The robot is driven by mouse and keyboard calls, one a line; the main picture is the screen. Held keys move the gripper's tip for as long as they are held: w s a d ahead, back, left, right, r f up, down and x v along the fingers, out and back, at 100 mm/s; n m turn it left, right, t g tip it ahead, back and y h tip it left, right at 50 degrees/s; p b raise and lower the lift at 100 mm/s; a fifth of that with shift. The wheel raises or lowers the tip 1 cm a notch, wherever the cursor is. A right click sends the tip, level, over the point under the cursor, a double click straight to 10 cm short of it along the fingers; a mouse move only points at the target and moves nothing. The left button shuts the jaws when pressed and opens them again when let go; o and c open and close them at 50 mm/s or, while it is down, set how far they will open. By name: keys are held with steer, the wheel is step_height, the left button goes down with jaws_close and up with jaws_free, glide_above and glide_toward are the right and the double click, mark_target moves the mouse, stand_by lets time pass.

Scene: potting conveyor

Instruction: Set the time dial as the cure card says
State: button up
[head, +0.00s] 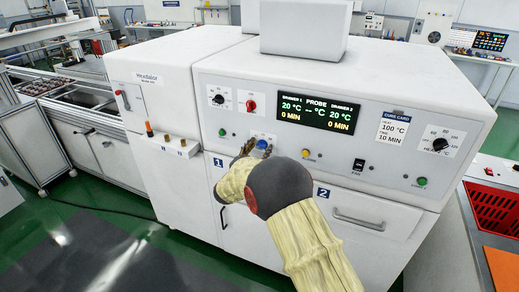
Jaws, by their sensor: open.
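The white oven's cure card (393,128) reads 100 °C and 10 min. The display (317,107) shows 20 °C and 0 MIN for both drawers and dashes for the probe. A black dial (217,99) and a red dial (251,105) sit left of the display. Another black dial (440,144) is at the far right of the panel. The dial labels are too small to tell which is the time dial. My gripper (250,147) is open at the lower panel, near a blue button (262,144), below the red dial. My wrist partly hides it.
Two drawer fronts lie below the panel; the right one has a handle (358,219). A black switch (358,165), a yellow button (305,153) and green buttons line the lower panel. A red crate (492,208) stands at the right. A small ledge (174,147) projects at the left.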

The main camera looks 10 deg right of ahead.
steer(key=shift+c, duration=0.5)
steer(key=c, duration=1.1)
steer(key=shift+o, duration=0.2)
steer(key=m+b, duration=0.3)
steer(key=m, duration=0.1)
steer(key=shift+s+f+m, duration=0.1)
steer(key=shift+f+m, duration=0.05)
steer(key=shift+m, duration=0.15)
steer(key=m+b, duration=0.3)
steer(key=m, duration=0.1)
steer(key=o, duration=1.2)
steer(key=shift+c, duration=0.2)
